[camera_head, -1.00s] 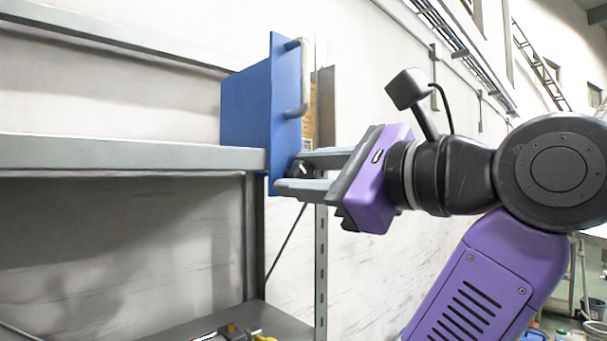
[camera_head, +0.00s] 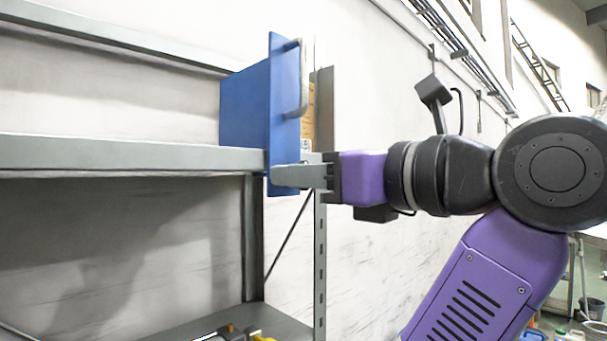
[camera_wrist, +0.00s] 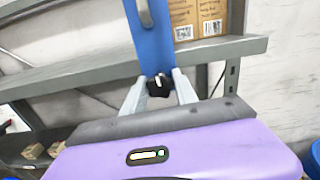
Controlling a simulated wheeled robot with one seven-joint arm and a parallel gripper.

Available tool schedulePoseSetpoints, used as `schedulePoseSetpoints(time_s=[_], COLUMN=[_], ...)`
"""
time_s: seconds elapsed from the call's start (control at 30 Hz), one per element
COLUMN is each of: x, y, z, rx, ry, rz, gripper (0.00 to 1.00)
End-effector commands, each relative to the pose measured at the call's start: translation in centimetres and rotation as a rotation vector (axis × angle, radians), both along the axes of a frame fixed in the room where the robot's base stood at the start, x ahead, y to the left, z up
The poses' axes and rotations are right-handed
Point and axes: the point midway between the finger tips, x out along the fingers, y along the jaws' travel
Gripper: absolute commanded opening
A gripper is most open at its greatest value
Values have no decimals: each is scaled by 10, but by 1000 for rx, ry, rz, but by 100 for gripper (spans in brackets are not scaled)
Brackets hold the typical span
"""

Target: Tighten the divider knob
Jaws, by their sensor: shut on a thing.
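The blue divider (camera_head: 283,110) stands upright at the end of the grey shelf, with a metal handle on its outer face. It also shows in the wrist view (camera_wrist: 149,45). The black divider knob (camera_wrist: 159,85) sits low on the divider's face. My gripper (camera_wrist: 160,86) is shut on the knob, one grey finger on each side of it. In the head view my gripper (camera_head: 275,175) reaches the divider's lower part from the right, and its near finger hides the knob.
The grey shelf (camera_head: 120,153) runs left from the divider, and a lower shelf (camera_head: 270,322) holds some small items. A perforated upright post (camera_head: 320,262) stands close below my gripper. Cardboard boxes (camera_wrist: 197,17) sit behind the divider. The room to the right is open.

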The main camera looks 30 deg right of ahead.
Motion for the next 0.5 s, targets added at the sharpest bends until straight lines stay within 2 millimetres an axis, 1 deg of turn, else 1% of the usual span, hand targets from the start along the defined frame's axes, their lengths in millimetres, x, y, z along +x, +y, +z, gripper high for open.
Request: schedulePoseSetpoints(time_s=[0.03, 0.5], x=[0, 1], y=[-1, -1], z=[-4, -4], rx=[9, 32], ry=[13, 21], rz=[-1, -1], gripper=[0, 0])
